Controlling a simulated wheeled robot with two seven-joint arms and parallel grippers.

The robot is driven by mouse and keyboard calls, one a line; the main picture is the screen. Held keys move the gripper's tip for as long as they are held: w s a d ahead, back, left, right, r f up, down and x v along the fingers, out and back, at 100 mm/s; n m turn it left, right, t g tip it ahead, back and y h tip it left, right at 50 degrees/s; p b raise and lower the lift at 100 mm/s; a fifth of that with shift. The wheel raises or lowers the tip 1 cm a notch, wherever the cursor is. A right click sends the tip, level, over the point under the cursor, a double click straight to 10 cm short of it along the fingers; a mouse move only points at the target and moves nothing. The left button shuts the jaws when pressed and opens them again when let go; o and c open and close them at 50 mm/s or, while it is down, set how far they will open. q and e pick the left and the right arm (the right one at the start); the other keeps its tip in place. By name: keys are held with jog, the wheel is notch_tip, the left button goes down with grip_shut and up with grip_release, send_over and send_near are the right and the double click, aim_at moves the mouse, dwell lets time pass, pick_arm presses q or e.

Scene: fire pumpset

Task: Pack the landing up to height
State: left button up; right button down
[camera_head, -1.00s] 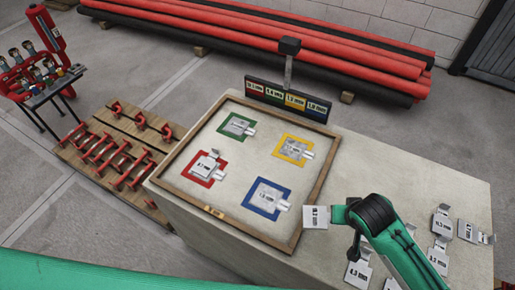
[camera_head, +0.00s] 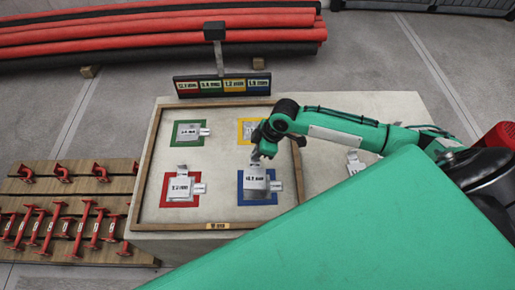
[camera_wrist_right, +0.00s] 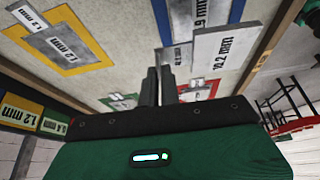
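A wood-framed tray (camera_head: 145,190) on the pale block holds green (camera_head: 175,137), yellow (camera_head: 242,128), red (camera_head: 168,190) and blue (camera_head: 242,197) outlined squares. Grey metal plates lie on the green (camera_head: 190,132) and red (camera_head: 180,188) squares; the wrist view shows one on yellow (camera_wrist_right: 68,48). My right gripper (camera_head: 264,154) is over the blue square, fingers close together, shut on a grey plate (camera_head: 256,180) by its tab. Its label seems to read 10.2 mm. The plate (camera_wrist_right: 224,48) overlaps the blue square; contact is unclear. My left gripper is out of view.
A color-coded thickness sign (camera_head: 222,85) stands behind the tray. Another loose plate (camera_head: 354,163) lies right of the tray, partly hidden by my arm. Red fittings on a wooden pallet (camera_head: 70,180) are at left, and red pipes (camera_head: 150,30) lie behind.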

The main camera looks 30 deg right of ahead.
aim_at(258, 160)
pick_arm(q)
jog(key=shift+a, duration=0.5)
pick_arm(e)
jog(key=shift+w+d+r+n, duration=0.15)
jog(key=shift+w+d+n, duration=0.15)
jog(key=shift+d, duration=0.05)
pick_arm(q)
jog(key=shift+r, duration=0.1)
